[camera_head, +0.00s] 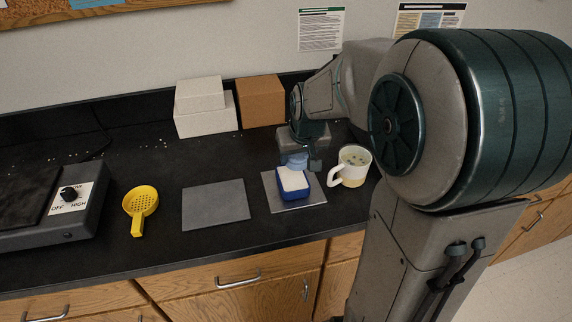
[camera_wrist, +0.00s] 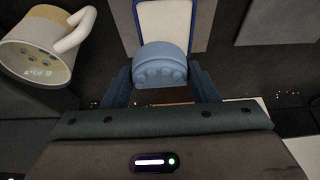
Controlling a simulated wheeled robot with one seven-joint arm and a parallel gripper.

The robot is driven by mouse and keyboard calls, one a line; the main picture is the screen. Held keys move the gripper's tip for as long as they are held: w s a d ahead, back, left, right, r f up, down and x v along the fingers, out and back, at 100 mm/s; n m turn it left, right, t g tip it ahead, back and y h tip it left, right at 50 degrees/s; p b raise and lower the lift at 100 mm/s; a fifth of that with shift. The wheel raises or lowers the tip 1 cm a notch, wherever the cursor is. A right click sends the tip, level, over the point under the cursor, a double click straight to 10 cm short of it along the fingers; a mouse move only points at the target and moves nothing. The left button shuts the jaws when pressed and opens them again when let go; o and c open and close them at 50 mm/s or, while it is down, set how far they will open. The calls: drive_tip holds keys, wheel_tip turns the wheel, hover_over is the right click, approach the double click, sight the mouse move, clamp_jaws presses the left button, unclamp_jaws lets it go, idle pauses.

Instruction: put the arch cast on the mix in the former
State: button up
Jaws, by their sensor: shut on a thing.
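The arch cast (camera_wrist: 160,62) is a light blue rounded block with a row of bumps. My gripper (camera_wrist: 161,88) is shut on it, with one finger on each side. In the head view the cast (camera_head: 297,160) shows just beyond the far edge of the former. The former (camera_head: 297,195) is a dark blue open tray, and the white mix (camera_head: 292,180) fills it. In the wrist view the mix (camera_wrist: 165,22) lies past the cast, which hides part of the former. I cannot tell the gap in height between cast and mix.
The former stands on a grey mat (camera_head: 316,196). A cream mug (camera_head: 354,167) stands close on its right. A bare grey slab (camera_head: 214,206), a yellow strainer (camera_head: 139,206) and a hot plate (camera_head: 73,208) lie to the left. White boxes (camera_head: 204,115) and a brown box (camera_head: 261,102) stand behind.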

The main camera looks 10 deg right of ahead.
sight(292, 178)
drive_tip(key=shift+w+a+f, duration=0.45)
drive_tip(key=shift+a+f, duration=0.05)
drive_tip(key=shift+a, duration=0.05)
drive_tip(key=shift+f, duration=1.95)
drive_tip(key=shift+f, duration=0.15)
drive_tip(key=o, duration=1)
drive_tip(key=shift+o, duration=0.2)
